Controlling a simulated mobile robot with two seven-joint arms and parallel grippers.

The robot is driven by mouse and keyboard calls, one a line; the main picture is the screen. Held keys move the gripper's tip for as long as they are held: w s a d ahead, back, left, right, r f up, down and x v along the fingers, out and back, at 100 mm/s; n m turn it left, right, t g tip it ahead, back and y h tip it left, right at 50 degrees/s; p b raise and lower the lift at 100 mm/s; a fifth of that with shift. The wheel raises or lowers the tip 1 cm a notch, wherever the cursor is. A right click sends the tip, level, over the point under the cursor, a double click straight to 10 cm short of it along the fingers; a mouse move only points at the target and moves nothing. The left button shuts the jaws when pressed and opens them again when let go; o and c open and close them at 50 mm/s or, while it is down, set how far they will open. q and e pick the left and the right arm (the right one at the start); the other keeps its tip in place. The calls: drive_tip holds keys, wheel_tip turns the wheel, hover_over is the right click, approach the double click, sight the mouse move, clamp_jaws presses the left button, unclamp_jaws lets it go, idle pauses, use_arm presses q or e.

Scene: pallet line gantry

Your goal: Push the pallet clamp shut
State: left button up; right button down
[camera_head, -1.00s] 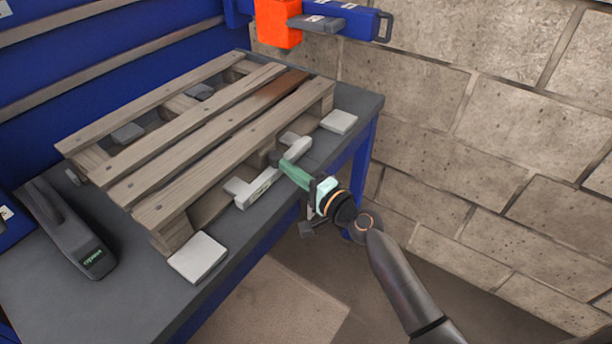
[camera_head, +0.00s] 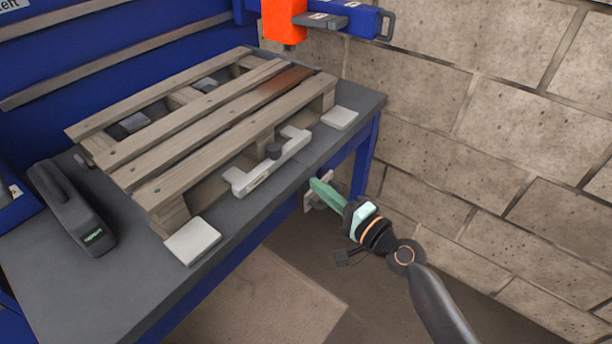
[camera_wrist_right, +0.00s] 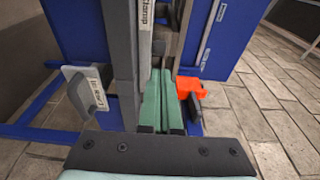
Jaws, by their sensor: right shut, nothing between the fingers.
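My right gripper (camera_head: 316,184) has green fingers, shut and empty. It is beyond the bench's front edge, right of the clamp and apart from it. My left gripper is out of view.
A dark handled tool (camera_head: 72,208) stands at the bench's left. White pads (camera_head: 192,240) (camera_head: 340,118) lie near the pallet's corners. A pale plate (camera_head: 322,192) shows behind my right fingers. An orange block on a blue arm (camera_head: 283,20) hangs above. A block wall closes the right side.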

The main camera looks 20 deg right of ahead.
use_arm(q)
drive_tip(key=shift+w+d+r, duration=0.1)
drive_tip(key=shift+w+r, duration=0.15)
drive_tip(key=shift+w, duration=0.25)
use_arm(e)
drive_tip(key=v, duration=0.2)
drive_tip(key=shift+s+d, duration=0.15)
drive_tip(key=shift+s, duration=0.1)
drive_tip(key=s+a+f+n+g+h, duration=0.3)
drive_tip(key=s+f+n+g+h, duration=0.3)
drive_tip(key=s+f+n, duration=1.2)
use_arm(q)
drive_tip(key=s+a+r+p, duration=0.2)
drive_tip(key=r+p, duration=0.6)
drive_tip(key=p, duration=0.4)
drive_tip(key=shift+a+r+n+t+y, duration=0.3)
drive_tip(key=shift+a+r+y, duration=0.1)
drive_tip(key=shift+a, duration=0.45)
use_arm(e)
drive_tip(key=s+d+r+m, duration=0.2)
drive_tip(key=d+r+m, duration=0.1)
drive_tip(key=r, duration=0.3)
drive_tip(key=shift+r+g, duration=0.2)
drive_tip(key=shift+g, duration=0.1)
